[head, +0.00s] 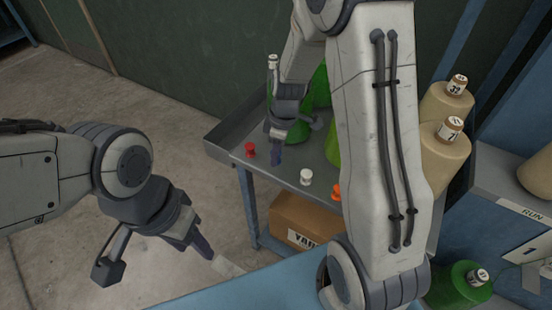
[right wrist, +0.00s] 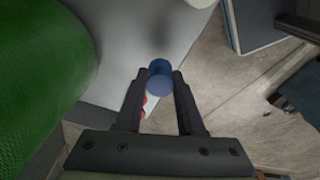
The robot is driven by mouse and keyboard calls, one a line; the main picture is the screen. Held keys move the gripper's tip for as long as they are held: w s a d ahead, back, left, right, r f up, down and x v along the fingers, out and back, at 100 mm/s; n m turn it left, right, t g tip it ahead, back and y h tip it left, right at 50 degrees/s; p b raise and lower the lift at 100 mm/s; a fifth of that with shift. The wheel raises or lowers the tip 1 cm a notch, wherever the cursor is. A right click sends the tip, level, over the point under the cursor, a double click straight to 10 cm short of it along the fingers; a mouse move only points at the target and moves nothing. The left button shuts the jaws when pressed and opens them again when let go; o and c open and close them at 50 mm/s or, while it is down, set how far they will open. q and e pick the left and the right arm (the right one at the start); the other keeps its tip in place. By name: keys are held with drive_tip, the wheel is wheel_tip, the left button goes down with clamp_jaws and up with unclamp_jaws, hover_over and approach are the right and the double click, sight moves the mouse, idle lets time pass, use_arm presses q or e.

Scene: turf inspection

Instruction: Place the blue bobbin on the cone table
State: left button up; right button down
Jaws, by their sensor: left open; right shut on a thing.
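The blue bobbin (right wrist: 160,80) sits between the fingertips of my right gripper (right wrist: 160,88) in the right wrist view. My right gripper (head: 276,152) is shut on it over the left part of the grey cone table (head: 228,140). In the head view the blue bobbin is mostly hidden by the fingers, and I cannot tell if it touches the tabletop. My left gripper (head: 207,250) is open and empty, low on the left, apart from the table.
A red bobbin (head: 250,150), a white bobbin (head: 306,177) and an orange bobbin (head: 337,191) stand along the table's front. Green cones (head: 316,95) stand behind, partly hidden by my right arm. Cream cones (head: 446,150) are at right. A cardboard box (head: 290,225) is underneath.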

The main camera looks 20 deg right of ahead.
drive_tip(key=shift+f, duration=1.3)
drive_tip(key=shift+f, duration=0.1)
drive_tip(key=shift+f+b, duration=0.15)
drive_tip(key=shift+b, duration=0.15)
drive_tip(key=c, duration=0.5)
unclamp_jaws()
drive_tip(key=shift+r, duration=0.2)
